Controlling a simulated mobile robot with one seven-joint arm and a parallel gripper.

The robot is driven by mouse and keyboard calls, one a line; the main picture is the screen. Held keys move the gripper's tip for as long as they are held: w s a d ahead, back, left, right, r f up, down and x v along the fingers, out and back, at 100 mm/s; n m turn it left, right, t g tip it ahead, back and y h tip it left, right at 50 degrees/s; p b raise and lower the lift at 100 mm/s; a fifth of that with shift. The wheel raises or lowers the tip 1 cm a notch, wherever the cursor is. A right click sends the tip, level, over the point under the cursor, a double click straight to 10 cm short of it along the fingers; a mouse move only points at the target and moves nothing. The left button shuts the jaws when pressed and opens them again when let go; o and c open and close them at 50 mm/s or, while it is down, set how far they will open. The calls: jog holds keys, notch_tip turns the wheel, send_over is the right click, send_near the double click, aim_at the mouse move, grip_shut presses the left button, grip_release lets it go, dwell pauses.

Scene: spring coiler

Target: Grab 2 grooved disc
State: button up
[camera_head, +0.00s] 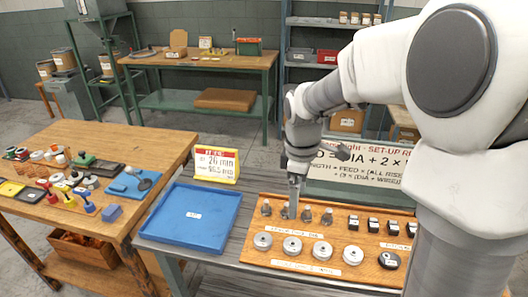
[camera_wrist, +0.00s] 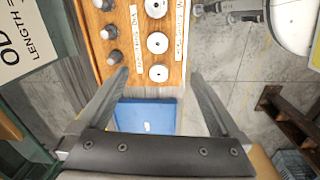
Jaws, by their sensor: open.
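A row of pale grooved discs, each with a dark centre hole, lies along the front of a wooden board; one disc (camera_head: 262,241) is at the left end, beside a second (camera_head: 292,246), a third (camera_head: 323,252) and one more (camera_head: 353,255). Three discs show in the wrist view, the lowest (camera_wrist: 158,73) appearing between my fingertips. My gripper (camera_head: 293,207) points down over the row of grey pegs behind the discs, and partly hides them. In the wrist view my gripper (camera_wrist: 160,72) is open and empty; its height above the board is hard to tell.
The wooden board (camera_head: 225,258) also holds grey pegs (camera_head: 328,217), small black blocks (camera_head: 353,222) and a dark round piece (camera_head: 389,260). An empty blue tray (camera_head: 160,237) lies left of it. A sign (camera_head: 216,163) stands behind the tray. A cluttered wooden table (camera_head: 130,140) is further left.

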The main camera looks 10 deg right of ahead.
jog(key=w+f+n, duration=0.1)
jog(key=f, duration=0.1)
send_over(293, 243)
jog(key=shift+g, duration=0.3)
jog(key=f, duration=0.8)
jog(key=f+b, duration=0.1)
jog(key=f, duration=0.3)
jog(key=shift+s+a, duration=0.1)
jog(key=shift+a, duration=0.3)
jog(key=shift+d+f, duration=0.2)
jog(key=shift+f, duration=1.2)
jog(key=shift+d+f, duration=0.15)
jog(key=shift+f, duration=1.2)
grip_shut()
